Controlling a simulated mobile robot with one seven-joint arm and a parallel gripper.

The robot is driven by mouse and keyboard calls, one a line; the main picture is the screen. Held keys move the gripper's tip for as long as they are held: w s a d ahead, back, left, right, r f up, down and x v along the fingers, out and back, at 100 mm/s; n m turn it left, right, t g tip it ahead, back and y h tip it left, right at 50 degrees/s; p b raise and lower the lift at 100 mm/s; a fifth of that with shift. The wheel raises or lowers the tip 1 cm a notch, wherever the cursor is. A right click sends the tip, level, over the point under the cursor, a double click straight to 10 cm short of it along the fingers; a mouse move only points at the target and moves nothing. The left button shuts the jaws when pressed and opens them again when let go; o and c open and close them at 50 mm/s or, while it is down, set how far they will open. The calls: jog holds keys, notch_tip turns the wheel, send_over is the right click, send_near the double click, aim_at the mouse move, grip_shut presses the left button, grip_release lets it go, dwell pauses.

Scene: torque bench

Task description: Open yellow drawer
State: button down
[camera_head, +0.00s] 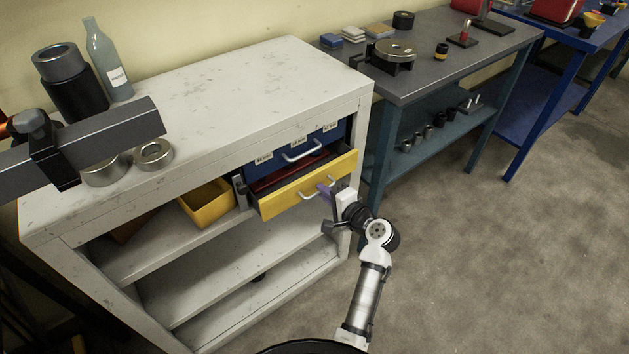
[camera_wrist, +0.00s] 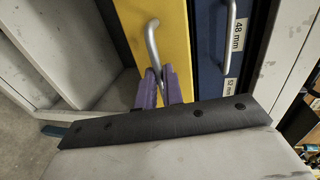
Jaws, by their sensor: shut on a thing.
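The yellow drawer (camera_head: 309,186) stands partly pulled out of the white cabinet, below a blue drawer. Its open top shows a dark inside with a red thing in it. A silver bar handle (camera_head: 316,186) crosses its front. My gripper (camera_head: 324,191) is at the right part of that handle. In the wrist view, the purple fingertips (camera_wrist: 163,84) are shut on the end of the handle (camera_wrist: 152,46), in front of the yellow face (camera_wrist: 173,30). The fingers hide the handle's lower end there.
The blue drawer (camera_head: 308,146) with labels is shut above. A yellow bin (camera_head: 207,203) stands on the white cabinet's (camera_head: 225,95) shelf at left. A grey workbench (camera_head: 440,50) adjoins at right. The floor (camera_head: 490,250) in front is clear.

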jog(key=f+p+v, duration=0.1)
jog(key=f+v, duration=0.1)
jog(key=v, duration=1)
jog(key=shift+s+d+f, duration=0.25)
jog(key=shift+s, duration=0.05)
jog(key=c, duration=1.5)
grip_release()
jog(key=shift+c, duration=0.2)
jog(key=b+v, duration=0.2)
jog(key=v, duration=1.2)
jog(key=shift+a, duration=0.1)
